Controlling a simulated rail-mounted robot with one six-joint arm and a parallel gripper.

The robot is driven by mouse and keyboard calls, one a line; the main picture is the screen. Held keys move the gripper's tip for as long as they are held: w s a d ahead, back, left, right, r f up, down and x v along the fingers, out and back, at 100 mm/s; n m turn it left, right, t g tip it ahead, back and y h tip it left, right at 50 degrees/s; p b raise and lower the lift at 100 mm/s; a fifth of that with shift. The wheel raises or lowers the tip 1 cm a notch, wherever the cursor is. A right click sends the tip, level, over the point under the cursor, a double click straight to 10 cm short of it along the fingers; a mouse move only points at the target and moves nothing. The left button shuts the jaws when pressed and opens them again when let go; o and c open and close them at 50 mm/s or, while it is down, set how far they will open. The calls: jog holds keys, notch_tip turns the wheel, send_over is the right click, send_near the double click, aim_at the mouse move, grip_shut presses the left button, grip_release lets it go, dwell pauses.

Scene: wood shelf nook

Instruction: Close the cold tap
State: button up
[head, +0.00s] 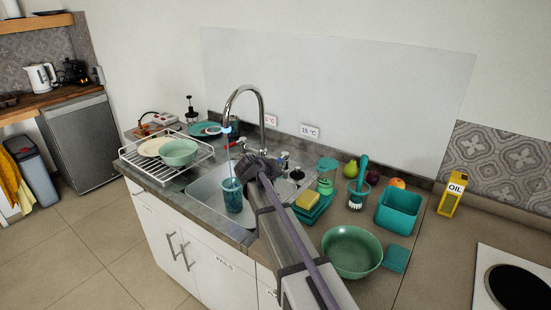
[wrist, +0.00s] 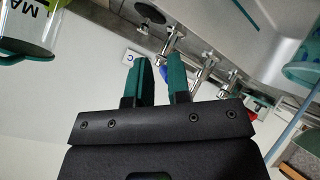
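The cold tap (head: 285,160) is a small chrome fitting with a blue mark, behind the sink's right side. It also shows in the wrist view (wrist: 165,73), its blue part appearing between the fingers. The curved chrome spout (head: 262,115) lets a thin stream fall toward a teal cup (head: 231,196) in the sink. My gripper (wrist: 161,62) is open, with teal fingers apart; I cannot tell whether they touch the tap. In the head view my gripper's dark body hides the fingers.
The sink basin (head: 207,192) lies left of my arm. A dish rack (head: 150,168) stands further left. A sponge (head: 307,200), a teal brush (head: 361,180), a green bowl (head: 351,252) and a teal tub (head: 398,210) crowd the right counter. A red-marked tap (wrist: 222,90) shows beside the cold one.

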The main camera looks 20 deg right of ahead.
jog(key=d+r+m+y+p, duration=0.1)
jog(key=y+p, duration=0.1)
jog(key=s+d+r+m+y+p, duration=0.1)
jog(key=d+r+y+p, duration=0.1)
jog(key=d+r+m+y+p, duration=0.1)
jog(key=r+p, duration=0.1)
jog(key=shift+s+d+r+y, duration=0.1)
jog(key=shift+s+d+y, duration=0.1)
jog(key=shift+s+y, duration=0.2)
grip_shut()
jog(key=w+f+m+t+y+b, duration=0.1)
jog(key=w+f+m+y+b, duration=0.1)
jog(key=w+f+y+b, duration=0.1)
jog(key=w+f+b, duration=0.1)
jog(key=w+b, duration=0.1)
jog(key=w, duration=0.1)
jog(key=shift+w+d+f+y, duration=0.15)
jog(key=shift+d+f+y, duration=0.1)
jog(key=shift+y, duration=0.15)
jog(key=shift+a, duration=0.1)
jog(key=shift+w+a, duration=0.25)
jog(key=shift+a, duration=0.2)
jog(key=shift+w+a, duration=0.2)
jog(key=shift+a, duration=0.25)
